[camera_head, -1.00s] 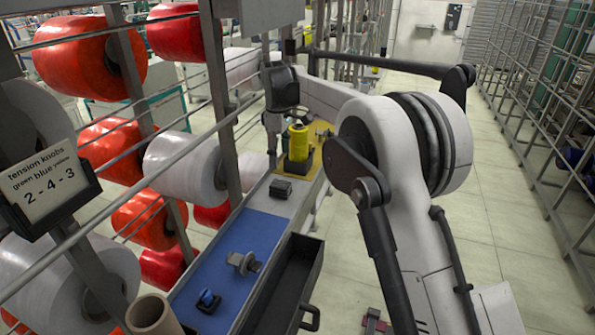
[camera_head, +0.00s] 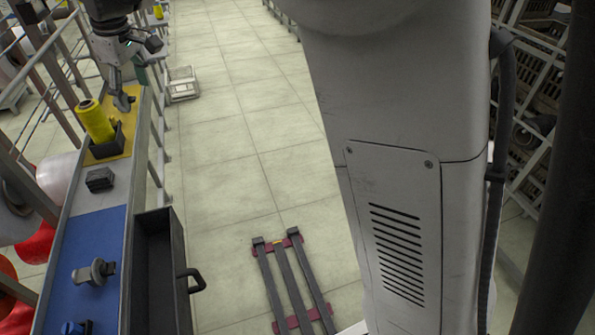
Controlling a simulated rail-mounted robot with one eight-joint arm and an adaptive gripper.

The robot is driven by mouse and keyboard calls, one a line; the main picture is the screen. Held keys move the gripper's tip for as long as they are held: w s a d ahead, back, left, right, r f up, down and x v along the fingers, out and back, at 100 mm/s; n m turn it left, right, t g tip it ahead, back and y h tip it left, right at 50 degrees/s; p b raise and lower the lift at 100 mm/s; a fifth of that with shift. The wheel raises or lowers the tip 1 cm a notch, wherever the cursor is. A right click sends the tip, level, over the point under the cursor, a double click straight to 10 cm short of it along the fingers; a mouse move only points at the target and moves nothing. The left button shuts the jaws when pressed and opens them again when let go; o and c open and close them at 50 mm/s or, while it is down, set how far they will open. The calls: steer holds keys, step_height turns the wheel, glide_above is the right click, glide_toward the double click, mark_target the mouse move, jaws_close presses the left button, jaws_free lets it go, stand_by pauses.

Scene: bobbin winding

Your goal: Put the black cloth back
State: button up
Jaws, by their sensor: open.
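No black cloth can be clearly made out. A small black, block-like item (camera_head: 100,180) lies on the grey strip between the yellow mat (camera_head: 98,155) and the blue mat (camera_head: 110,222); I cannot tell whether it is folded cloth. My gripper (camera_head: 120,93) hangs at the upper left, pointing down over the far end of the yellow mat, beyond the yellow spool. It is open. A small grey part (camera_head: 127,103) shows at its tips, and whether they touch is unclear. My arm hides the right of the view.
The yellow spool (camera_head: 96,120) stands in a dark holder on the yellow mat. A grey fitting (camera_head: 93,272) and a blue piece (camera_head: 76,328) lie on the blue mat. An open black drawer (camera_head: 187,285) juts out right.

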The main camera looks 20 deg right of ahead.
steer(key=s+d+r+m+t, duration=0.25)
steer(key=s+d+m, duration=0.35)
steer(key=s+d, duration=1)
steer(key=s+d+f+m+t, duration=0.1)
steer(key=s+d+f+m, duration=0.1)
steer(key=s+d+f, duration=0.3)
steer(key=s+d+f+m+t, duration=0.1)
steer(key=s+d+f+m, duration=0.2)
steer(key=s+d, duration=0.3)
steer(key=s+f, duration=0.1)
steer(key=s, duration=0.4)
steer(key=shift+s+f+m+t+h, duration=0.3)
steer(key=shift+s+f+t+h, duration=0.05)
steer(key=shift+s+f+h, duration=0.05)
steer(key=shift+d, duration=0.1)
step_height(320, 180, down, 5)
steer(key=b, duration=0.5)
steer(key=shift+f, duration=0.1)
